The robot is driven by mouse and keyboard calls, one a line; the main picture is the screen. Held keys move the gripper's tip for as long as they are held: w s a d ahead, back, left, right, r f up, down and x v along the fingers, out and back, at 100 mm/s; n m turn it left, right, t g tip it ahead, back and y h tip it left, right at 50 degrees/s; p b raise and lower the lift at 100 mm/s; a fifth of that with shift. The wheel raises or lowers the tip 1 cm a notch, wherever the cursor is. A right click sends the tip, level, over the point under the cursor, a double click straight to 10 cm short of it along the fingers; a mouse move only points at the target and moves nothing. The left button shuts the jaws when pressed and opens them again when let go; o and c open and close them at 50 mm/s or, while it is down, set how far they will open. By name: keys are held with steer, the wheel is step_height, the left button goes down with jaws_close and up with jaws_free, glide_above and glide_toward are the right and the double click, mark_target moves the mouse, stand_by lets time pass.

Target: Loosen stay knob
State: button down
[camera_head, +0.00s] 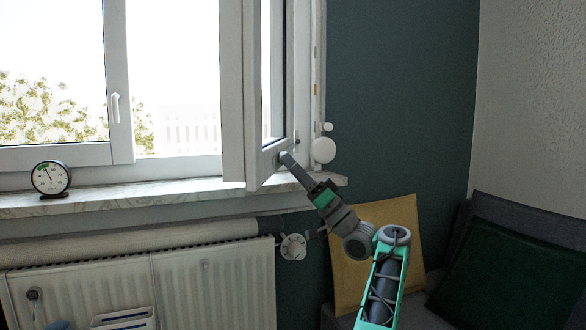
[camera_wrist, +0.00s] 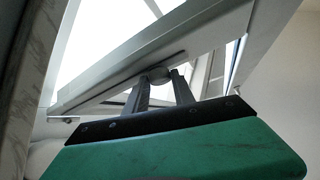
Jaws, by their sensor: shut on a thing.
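The stay knob (camera_wrist: 159,74) is a small rounded grey piece at the lower edge of the open white window sash (camera_wrist: 150,58) in the wrist view. My gripper (camera_wrist: 161,84) has a finger on each side of it and is shut on it. In the head view my gripper (camera_head: 288,162) reaches up from the lower right to the bottom of the open sash (camera_head: 236,100). There the fingers and wrist mostly hide the knob. How far it is turned cannot be told.
A marble-like sill (camera_head: 130,194) runs below the sash, with a round dial thermometer (camera_head: 51,177) at left. A radiator (camera_head: 200,290) with a valve (camera_head: 293,247) is underneath. A white round fitting (camera_head: 323,150) is close right of the sash.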

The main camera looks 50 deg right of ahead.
steer(key=shift+r+n+g+y+p, duration=0.15)
steer(key=shift+n+g+y+p, duration=0.25)
steer(key=shift+n+y+p, duration=1)
steer(key=shift+w+d+f+n, duration=0.15)
steer(key=shift+d+f+n, duration=0.25)
steer(key=shift+d, duration=0.05)
steer(key=shift+d+f, duration=0.15)
steer(key=shift+f, duration=0.05)
steer(key=c, duration=1.3)
jaws_free()
steer(key=shift+d+f, duration=0.1)
steer(key=shift+d, duration=0.05)
steer(key=shift+o, duration=1.1)
steer(key=shift+a+r, duration=0.2)
